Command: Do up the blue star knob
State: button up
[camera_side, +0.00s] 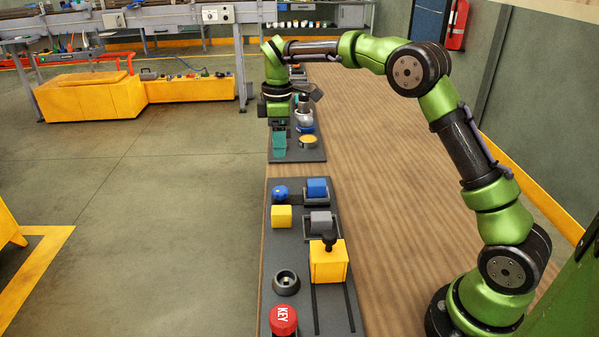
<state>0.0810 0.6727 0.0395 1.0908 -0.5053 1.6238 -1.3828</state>
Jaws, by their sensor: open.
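A blue knob with a lobed rim (280,192), which looks like the star knob, sits at the far left corner of the nearer dark panel (354,310). My gripper (279,146) points down over the left part of the farther dark panel (314,154), well beyond the knob and apart from it. Its fingers are open and small in this view, and I see nothing held between them. How far the knob is screwed in cannot be told from here.
The nearer panel also bears a yellow cube (281,216), blue (317,188) and grey (320,222) rockers, a yellow slider block (328,264), a dark ring (286,283) and a red KEY knob (283,320). A yellow button (308,140) is near my gripper. Bare wooden tabletop (385,210) lies right.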

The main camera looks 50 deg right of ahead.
aim_at(279, 190)
jog(key=f+n, duration=0.1)
jog(key=f, duration=0.3)
jog(key=f+n, duration=0.2)
jog(key=f, duration=0.3)
jog(key=w+f+n, duration=0.1)
jog(key=f, duration=0.4)
jog(key=shift+d+f, duration=0.15)
jog(key=shift+f, duration=0.1)
jog(key=c, duration=1.1)
